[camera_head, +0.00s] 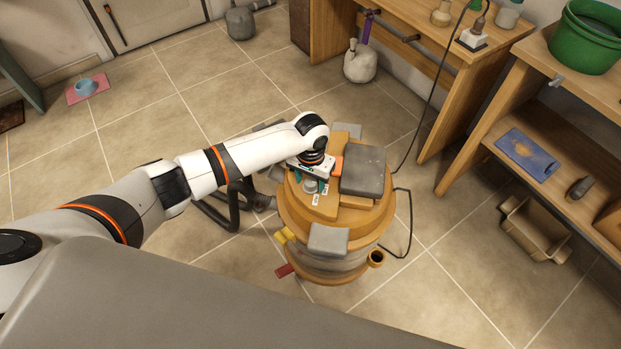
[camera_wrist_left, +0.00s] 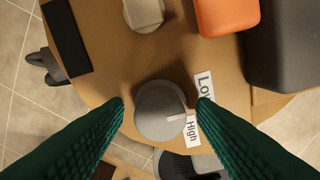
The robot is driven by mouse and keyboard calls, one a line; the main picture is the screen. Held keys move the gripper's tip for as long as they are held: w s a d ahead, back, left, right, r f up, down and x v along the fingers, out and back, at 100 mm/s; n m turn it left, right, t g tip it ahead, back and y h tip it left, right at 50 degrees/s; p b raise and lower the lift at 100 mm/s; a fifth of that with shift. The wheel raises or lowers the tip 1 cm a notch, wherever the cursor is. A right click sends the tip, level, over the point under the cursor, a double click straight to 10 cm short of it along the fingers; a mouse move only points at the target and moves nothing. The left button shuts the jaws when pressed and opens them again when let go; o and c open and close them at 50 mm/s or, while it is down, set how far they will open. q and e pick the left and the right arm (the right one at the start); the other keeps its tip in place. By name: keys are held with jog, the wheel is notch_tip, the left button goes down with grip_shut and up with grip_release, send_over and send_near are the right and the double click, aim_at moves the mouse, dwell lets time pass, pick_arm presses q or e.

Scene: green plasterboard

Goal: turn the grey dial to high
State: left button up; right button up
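The grey dial (camera_wrist_left: 158,112) is a round knob on the tan top of a canister machine (camera_head: 296,207), which looks like a vacuum cleaner. A pale line on the dial points to the right side, towards the gap between the "Low" label (camera_wrist_left: 204,86) and the "High" label (camera_wrist_left: 191,131). In the head view the dial (camera_head: 310,186) shows small below my left gripper (camera_head: 312,182). In the left wrist view the green fingers are open on either side of the dial, with a small gap at each side. My right gripper is out of view.
A dark grey block (camera_head: 364,171) and an orange part (camera_wrist_left: 228,14) stand beside the dial on the machine's top. A grey latch (camera_head: 328,239) is at its front. A wooden workbench and shelf (camera_head: 500,105) stand to the right.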

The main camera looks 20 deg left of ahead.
pick_arm(q)
jog(key=c, duration=0.9)
jog(key=shift+r+m+p, duration=0.15)
jog(key=shift+m+p, duration=0.95)
jog(key=m+p, duration=0.1)
jog(key=m, duration=0.1)
jog(key=shift+m, duration=0.4)
jog(key=m+p, duration=0.1)
jog(key=m, duration=0.2)
jog(key=shift+p, duration=0.3)
jog(key=shift+m+p, duration=0.3)
jog(key=shift+m, duration=1.5)
